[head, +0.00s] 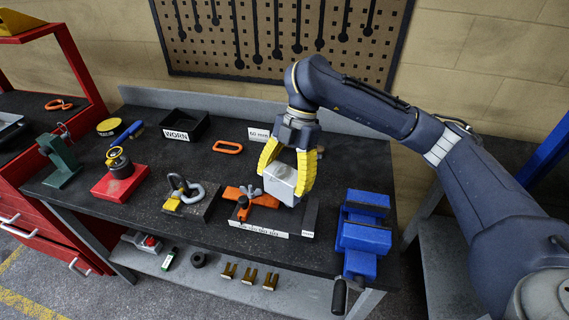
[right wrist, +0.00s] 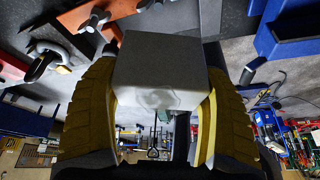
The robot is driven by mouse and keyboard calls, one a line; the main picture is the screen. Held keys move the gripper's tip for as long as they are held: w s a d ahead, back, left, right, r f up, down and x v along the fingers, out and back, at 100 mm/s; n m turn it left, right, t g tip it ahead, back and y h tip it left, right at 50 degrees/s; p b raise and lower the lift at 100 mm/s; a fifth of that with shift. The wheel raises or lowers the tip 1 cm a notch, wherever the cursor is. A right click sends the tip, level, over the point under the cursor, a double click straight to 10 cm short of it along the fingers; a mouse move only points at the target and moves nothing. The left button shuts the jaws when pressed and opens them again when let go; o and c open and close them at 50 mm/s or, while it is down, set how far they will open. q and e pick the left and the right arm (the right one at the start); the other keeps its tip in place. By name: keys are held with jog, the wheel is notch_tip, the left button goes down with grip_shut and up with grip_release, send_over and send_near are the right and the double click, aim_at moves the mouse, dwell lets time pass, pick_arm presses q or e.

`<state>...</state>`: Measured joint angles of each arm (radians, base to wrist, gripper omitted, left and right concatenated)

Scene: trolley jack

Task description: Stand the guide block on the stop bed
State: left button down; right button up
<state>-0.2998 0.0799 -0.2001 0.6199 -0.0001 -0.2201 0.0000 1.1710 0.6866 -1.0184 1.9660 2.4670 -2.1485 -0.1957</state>
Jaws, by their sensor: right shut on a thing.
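The guide block (head: 282,182), a silver-grey block, is held between the yellow fingers of my right gripper (head: 288,176). It also shows large in the right wrist view (right wrist: 160,75), with a finger pressed on each side. My right gripper is shut on it. The stop bed (head: 305,222) is a dark base with a white label on its front edge. An orange bar with a dark star knob (head: 251,194) lies across its left part. The block is over the bed's middle; I cannot tell whether it touches. The block and fingers hide part of the bed. My left gripper is not in view.
A blue vise (head: 365,225) stands right of the bed. A grey plate with a shackle (head: 186,194) and a red block (head: 120,182) are to the left. Behind are an orange ring (head: 228,147), a black WORN bin (head: 184,126) and a 60 mm sign (head: 259,134).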

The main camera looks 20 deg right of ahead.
jog(key=shift+s+a+r+n+g+h, duration=0.3)
jog(key=shift+s+a+n, duration=0.3)
jog(key=shift+n, duration=0.6)
jog(key=shift+s+a+n+g+h, duration=0.15)
jog(key=shift+n+g+h, duration=0.15)
jog(key=shift+n, duration=0.7)
jog(key=shift+f, duration=4.35)
jog(key=shift+f, duration=0.55)
jog(key=o, duration=1.5)
jog(key=shift+f, duration=0.15)
